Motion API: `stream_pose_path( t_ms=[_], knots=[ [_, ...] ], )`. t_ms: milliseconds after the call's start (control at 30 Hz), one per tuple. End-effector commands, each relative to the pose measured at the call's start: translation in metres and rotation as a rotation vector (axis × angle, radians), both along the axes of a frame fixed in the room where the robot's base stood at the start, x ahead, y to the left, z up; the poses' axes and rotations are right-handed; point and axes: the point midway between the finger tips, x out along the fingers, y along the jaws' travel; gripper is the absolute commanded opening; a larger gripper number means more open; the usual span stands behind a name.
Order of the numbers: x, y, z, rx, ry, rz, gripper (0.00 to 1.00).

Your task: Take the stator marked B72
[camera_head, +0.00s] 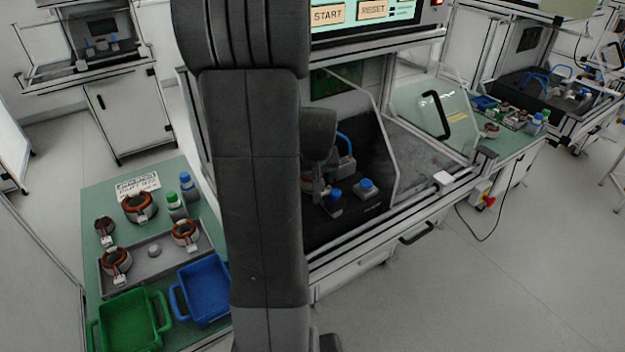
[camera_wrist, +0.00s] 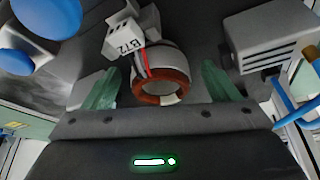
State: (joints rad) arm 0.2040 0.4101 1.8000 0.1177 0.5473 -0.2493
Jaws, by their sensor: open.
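The stator marked B72 (camera_wrist: 160,75) shows in the wrist view as a ring with copper-brown windings and a pale body. Its white connector block (camera_wrist: 130,32) carries the label "B72", and red and dark leads run from it. My gripper (camera_wrist: 161,90) is open, with one green finger to the left of the stator and one to the right. Gaps show between the fingers and the ring. In the head view my arm hides much of the test station's dark interior, and I cannot make out the stator clearly there.
Blue-topped buttons (camera_wrist: 48,15) and a grey slotted block (camera_wrist: 272,40) with a blue hose (camera_wrist: 298,112) flank the stator. A side table (camera_head: 95,200) at left holds several other stators, a grey tray (camera_head: 153,268), a green bin (camera_head: 130,322) and a blue bin (camera_head: 205,288).

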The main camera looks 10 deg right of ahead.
Motion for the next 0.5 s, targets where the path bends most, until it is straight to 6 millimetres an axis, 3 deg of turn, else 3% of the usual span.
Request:
stream_pose_path(
  t_ms=[200,500],
  knots=[
    [0.0003,0.0000,-0.0004,0.000,-0.001,0.000,0.81],
    [0.0002,0.0000,-0.0002,0.000,-0.001,0.000,0.22]
  ],
)
